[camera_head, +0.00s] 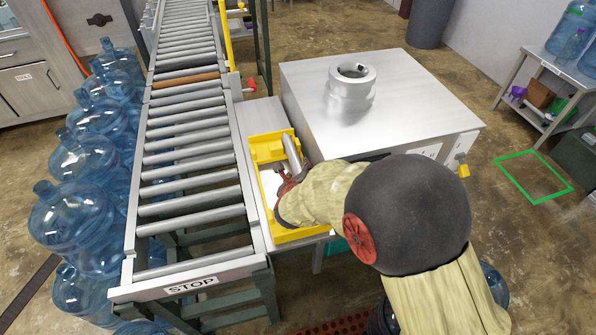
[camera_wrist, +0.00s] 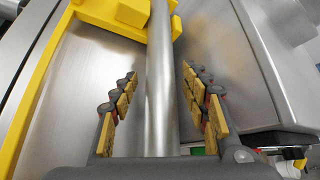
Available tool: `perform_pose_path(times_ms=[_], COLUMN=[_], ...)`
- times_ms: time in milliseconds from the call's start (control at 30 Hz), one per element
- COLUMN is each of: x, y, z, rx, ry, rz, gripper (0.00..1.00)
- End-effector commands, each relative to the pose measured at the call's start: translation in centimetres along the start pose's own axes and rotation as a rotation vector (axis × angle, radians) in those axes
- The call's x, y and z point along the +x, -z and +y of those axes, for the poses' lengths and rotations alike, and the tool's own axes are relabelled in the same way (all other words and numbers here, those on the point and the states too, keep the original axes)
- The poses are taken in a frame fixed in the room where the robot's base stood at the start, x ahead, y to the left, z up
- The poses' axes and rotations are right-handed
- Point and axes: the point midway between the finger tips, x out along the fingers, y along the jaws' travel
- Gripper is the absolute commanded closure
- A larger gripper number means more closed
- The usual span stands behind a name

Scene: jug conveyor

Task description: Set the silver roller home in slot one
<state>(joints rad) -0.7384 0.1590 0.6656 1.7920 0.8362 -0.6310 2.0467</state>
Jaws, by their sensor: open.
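The silver roller (camera_head: 292,152) lies in a yellow-edged tray (camera_head: 268,154) beside the conveyor. In the wrist view the roller (camera_wrist: 161,80) runs lengthwise between the two padded fingers of my gripper (camera_wrist: 159,74). The fingers are open, with a gap on each side of the roller. In the head view my gripper (camera_head: 284,186) is over the tray, partly hidden by my arm, which also covers the roller's near end. The conveyor (camera_head: 241,170) has wide gaps between rollers near its STOP end. No slot number is readable, so I cannot tell which is slot one.
A brown roller (camera_head: 186,81) sits among the conveyor's grey ones. A metal cabinet (camera_head: 410,100) with a round collar (camera_head: 351,82) stands right of the tray. Blue jugs (camera_head: 75,210) crowd the conveyor's left side. A green floor outline (camera_head: 533,204) lies at right.

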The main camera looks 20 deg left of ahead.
Motion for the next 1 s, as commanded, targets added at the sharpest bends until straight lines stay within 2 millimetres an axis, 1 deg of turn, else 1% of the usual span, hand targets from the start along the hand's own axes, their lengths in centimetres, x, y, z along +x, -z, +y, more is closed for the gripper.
perform_pose_path(times_ms=[100,200,300,400,500,633,867,933,1000], x=[-0.3,-2.3,-4.1,-5.7,-6.8,-7.6,-7.8,-7.8,-8.0], y=[-0.1,-0.2,0.1,0.5,0.5,0.7,0.8,0.6,0.2], z=[-0.1,-0.1,0.1,0.3,0.3,0.4,0.4,0.2,-0.5], rx=[-0.002,-0.001,-0.002,-0.002,0.000,-0.001,-0.001,-0.007,-0.034], ry=[-0.001,-0.001,-0.002,-0.002,0.000,-0.001,0.000,-0.003,-0.015], rz=[0.000,-0.002,-0.001,-0.001,-0.002,-0.001,0.000,-0.001,-0.003], gripper=[0.54,0.54,0.54,0.54,0.54,0.54,0.54,0.54,0.54])
